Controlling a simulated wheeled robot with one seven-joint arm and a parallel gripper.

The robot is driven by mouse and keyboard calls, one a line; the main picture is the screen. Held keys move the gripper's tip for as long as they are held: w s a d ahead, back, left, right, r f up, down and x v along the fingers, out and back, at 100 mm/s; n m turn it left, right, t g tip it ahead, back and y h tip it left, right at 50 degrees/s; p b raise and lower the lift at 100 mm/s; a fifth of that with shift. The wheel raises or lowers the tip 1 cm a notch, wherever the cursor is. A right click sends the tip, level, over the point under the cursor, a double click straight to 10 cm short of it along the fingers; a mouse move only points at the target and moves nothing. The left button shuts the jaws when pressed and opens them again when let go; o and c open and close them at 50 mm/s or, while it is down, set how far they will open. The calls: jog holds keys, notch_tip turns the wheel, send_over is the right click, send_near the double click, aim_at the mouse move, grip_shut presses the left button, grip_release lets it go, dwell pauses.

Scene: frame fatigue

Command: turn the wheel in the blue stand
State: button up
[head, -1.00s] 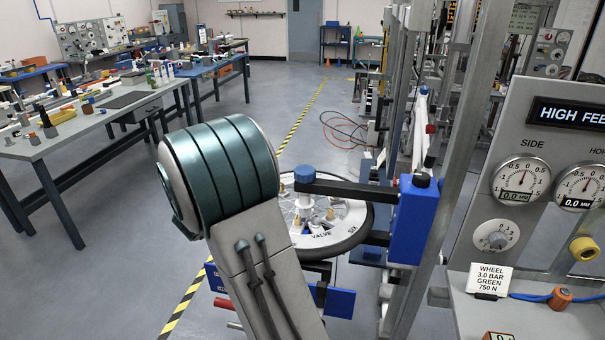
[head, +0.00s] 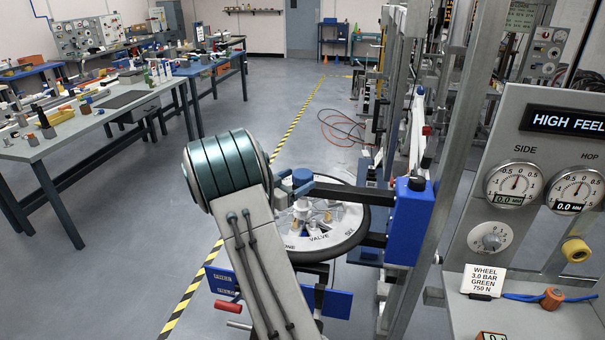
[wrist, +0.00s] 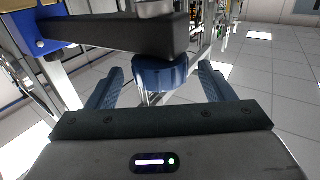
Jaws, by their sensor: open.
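The spoked wheel with a dark tyre (head: 352,236) lies nearly flat in the blue stand (head: 409,222). Its pale face carries lettering, including VALVE. A black arm of the stand (head: 350,191) reaches over the wheel to a blue cap (head: 302,176) above the hub. In the wrist view, my gripper (wrist: 160,68) is open, with one blue finger on each side of the blue cap (wrist: 158,75). I see gaps on both sides, and cannot tell how deep the cap sits between the fingers. My own arm covers the wheel's left side and most of my gripper in the head view.
A grey gauge panel (head: 495,125) stands at the right, with a card (head: 484,281) reading WHEEL 3.0 BAR GREEN 750 N. A metal upright (head: 452,150) is beside the stand. Cluttered benches (head: 100,125) are at the left. The floor between is open.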

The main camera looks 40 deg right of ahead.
aim_at(303, 177)
jog(key=shift+w+d, duration=0.2)
jog(key=shift+d, duration=1.4)
